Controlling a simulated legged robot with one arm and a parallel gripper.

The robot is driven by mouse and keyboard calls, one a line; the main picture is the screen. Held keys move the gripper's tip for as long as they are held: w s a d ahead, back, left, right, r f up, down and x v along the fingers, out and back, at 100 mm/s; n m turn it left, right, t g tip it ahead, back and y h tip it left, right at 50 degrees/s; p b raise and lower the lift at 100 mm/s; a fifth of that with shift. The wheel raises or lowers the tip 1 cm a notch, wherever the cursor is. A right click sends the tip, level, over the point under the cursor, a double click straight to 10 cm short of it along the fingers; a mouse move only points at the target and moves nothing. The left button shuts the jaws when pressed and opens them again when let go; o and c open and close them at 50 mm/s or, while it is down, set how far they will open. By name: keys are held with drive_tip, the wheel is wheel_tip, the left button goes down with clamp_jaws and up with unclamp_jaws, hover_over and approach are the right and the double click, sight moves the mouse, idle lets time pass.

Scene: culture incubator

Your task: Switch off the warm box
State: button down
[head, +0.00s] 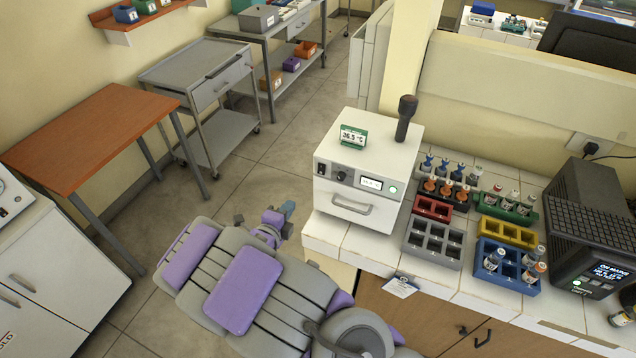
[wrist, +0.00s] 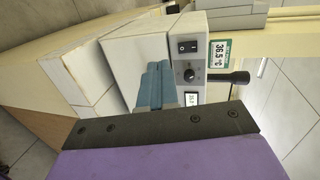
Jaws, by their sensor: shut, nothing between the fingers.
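The warm box (head: 345,210) is a white cabinet on the tiled bench. Its front panel has a black rocker switch (head: 321,168) at the left, a dark knob (head: 340,176), a lit display (head: 371,183) and a green light (head: 393,190). A drawer with a grey handle is below. In the wrist view the box appears turned sideways, with the rocker switch (wrist: 187,46) and knob (wrist: 189,74) clear of the fingers. My gripper (head: 288,207) is shut and empty, left of the box's front and apart from it. Its blue fingers also show in the wrist view (wrist: 158,84).
A green-framed 36.5 °C sign (head: 353,136) and a dark-handled object (head: 405,117) stand on the box. Vial racks (head: 433,241) and a dark device (head: 590,225) are on the bench to its right. Open floor and an orange-topped table (head: 90,138) lie to the left.

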drive_tip(key=shift+s+d+r+m+t+h, duration=0.15)
drive_tip(key=shift+s+d+r+t+h, duration=0.2)
drive_tip(key=shift+d+r, duration=0.25)
drive_tip(key=shift+s+d+r+m+t+h, duration=0.15)
drive_tip(key=shift+s+d+r+t+h, duration=0.2)
drive_tip(key=shift+d, duration=0.3)
drive_tip(key=shift+w+d, duration=0.1)
drive_tip(key=shift+w, duration=0.05)
approach(321, 172)
drive_tip(key=x, duration=0.5)
drive_tip(key=shift+w+d+f, duration=0.15)
drive_tip(key=shift+f, duration=0.05)
drive_tip(key=shift+x, duration=0.75)
drive_tip(key=b, duration=0.1)
drive_tip(key=t+b, duration=0.1)
drive_tip(key=b, duration=0.1)
drive_tip(key=shift+w+f, duration=0.25)
drive_tip(key=shift+f, duration=0.15)
drive_tip(key=shift+r+p, duration=0.3)
drive_tip(key=shift+r, duration=0.1)
